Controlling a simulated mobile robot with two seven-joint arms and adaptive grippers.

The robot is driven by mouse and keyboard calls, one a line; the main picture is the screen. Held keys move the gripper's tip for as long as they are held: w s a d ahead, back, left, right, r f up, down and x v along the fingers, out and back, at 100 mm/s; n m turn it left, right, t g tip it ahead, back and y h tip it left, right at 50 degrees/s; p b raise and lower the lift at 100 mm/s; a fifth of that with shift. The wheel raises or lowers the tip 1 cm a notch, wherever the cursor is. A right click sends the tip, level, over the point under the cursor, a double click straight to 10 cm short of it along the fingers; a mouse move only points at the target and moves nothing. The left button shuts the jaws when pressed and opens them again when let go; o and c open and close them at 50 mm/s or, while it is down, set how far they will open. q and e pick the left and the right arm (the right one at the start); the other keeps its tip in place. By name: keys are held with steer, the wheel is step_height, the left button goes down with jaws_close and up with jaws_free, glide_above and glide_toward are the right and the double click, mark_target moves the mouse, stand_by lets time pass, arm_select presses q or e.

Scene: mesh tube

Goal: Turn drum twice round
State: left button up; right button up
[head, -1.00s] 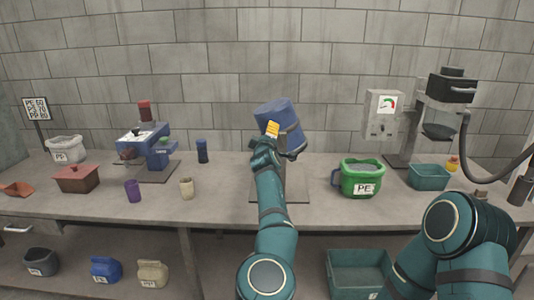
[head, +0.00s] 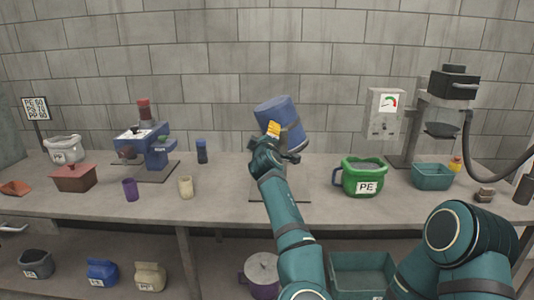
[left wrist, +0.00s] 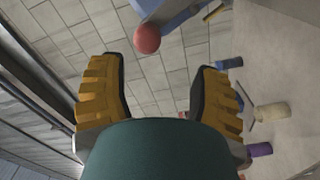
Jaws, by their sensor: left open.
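The blue drum (head: 280,111) sits tilted on a stand at the middle of the bench, with a dark band round its lower part. My left gripper (head: 272,130) is in front of the drum and hides part of it and the stand. In the left wrist view its yellow fingers (left wrist: 158,88) are spread wide with nothing between the tips. A red ball knob (left wrist: 147,39) on a blue bar shows beyond the fingers, apart from them. My right arm shows at the lower right of the head view, but its gripper does not show.
A green PE tub (head: 363,178) and a teal tray (head: 432,177) stand to the right. A cream cup (head: 185,187), a purple cup (head: 130,189) and a blue press (head: 155,150) stand to the left. A lidded pot (head: 261,272) is on the lower shelf.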

arm_select(q)
steer(key=s, duration=0.9)
steer(key=shift+s+a, duration=0.15)
stand_by(0.5)
stand_by(0.4)
